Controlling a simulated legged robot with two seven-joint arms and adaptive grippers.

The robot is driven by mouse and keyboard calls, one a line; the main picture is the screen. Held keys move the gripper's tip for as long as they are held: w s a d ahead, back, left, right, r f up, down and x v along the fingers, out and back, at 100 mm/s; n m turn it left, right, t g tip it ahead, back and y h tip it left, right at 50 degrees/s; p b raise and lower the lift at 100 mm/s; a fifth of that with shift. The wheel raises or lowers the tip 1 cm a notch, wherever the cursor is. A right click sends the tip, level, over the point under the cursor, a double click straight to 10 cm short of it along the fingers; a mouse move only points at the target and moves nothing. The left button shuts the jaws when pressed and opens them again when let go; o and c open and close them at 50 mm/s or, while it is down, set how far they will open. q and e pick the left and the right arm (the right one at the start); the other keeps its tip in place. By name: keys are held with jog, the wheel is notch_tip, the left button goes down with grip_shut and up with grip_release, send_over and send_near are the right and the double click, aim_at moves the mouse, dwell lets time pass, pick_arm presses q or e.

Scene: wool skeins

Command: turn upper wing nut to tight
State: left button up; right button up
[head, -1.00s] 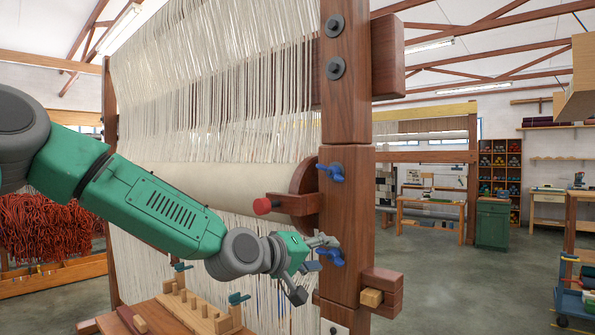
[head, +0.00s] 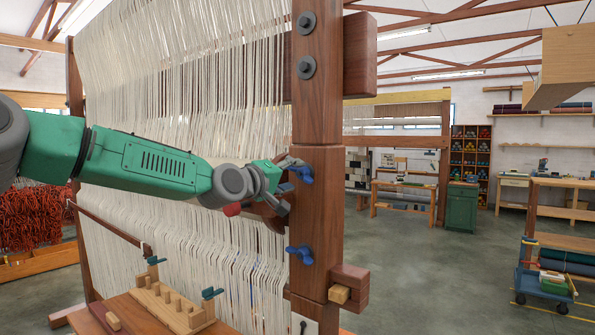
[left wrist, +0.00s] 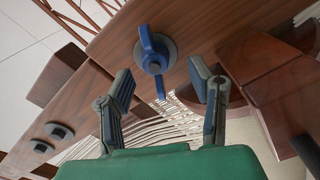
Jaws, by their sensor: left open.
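The upper wing nut (head: 304,174) is blue and sits on the wooden loom post. In the left wrist view the upper wing nut (left wrist: 153,52) sits on a round grey washer, its wings running nearly up and down the picture. My left gripper (head: 286,185) is open at the post, just left of that nut. In the left wrist view its fingertips (left wrist: 162,78) are spread on either side of the nut's lower wing, with a gap on both sides. The depth between fingers and nut is hard to tell. My right gripper is not in view.
A second blue wing nut (head: 301,254) sits lower on the post (head: 318,225). Two dark bolts (head: 306,67) are above. Warp threads (head: 190,90) hang behind my arm. The floor right of the post is open.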

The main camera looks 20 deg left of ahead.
aim_at(301, 173)
pick_arm(q)
jog(key=shift+d+x, duration=0.3)
jog(key=shift+x, duration=0.95)
jog(key=shift+s+a, duration=0.1)
grip_shut()
